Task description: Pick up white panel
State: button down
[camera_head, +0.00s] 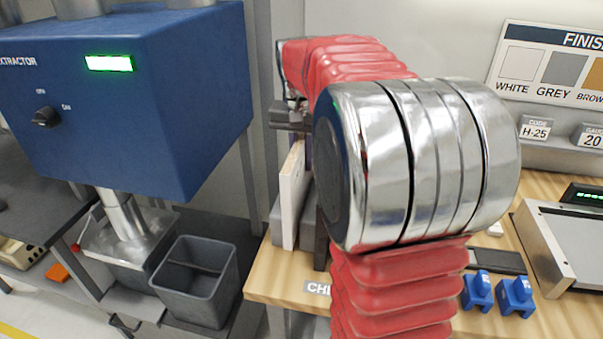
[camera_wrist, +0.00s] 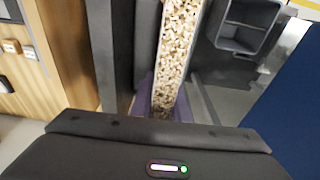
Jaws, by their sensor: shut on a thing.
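The white panel (camera_head: 291,196) stands upright on edge between grey rack blocks on the wooden bench, left of my arm. Its speckled chipboard edge (camera_wrist: 180,45) runs up the middle of the wrist view. My gripper (camera_wrist: 164,104) is shut on the near end of this edge, with purple finger pads on both sides. In the head view my gripper (camera_head: 291,117) is at the panel's top, partly hidden by my arm. I cannot tell whether the panel's lower edge is clear of the rack.
A dark panel (camera_head: 321,232) stands just right of the white one. A blue extractor (camera_head: 130,95) and a grey bin (camera_head: 198,280) are at left. Blue blocks (camera_head: 496,291) and a metal-framed machine (camera_head: 560,250) sit on the bench at right. A finish chart (camera_head: 555,65) hangs behind.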

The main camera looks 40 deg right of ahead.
notch_tip(320, 180, up, 22)
dwell(0.6)
jog(key=shift+s+a+f, duration=0.1)
dwell(0.6)
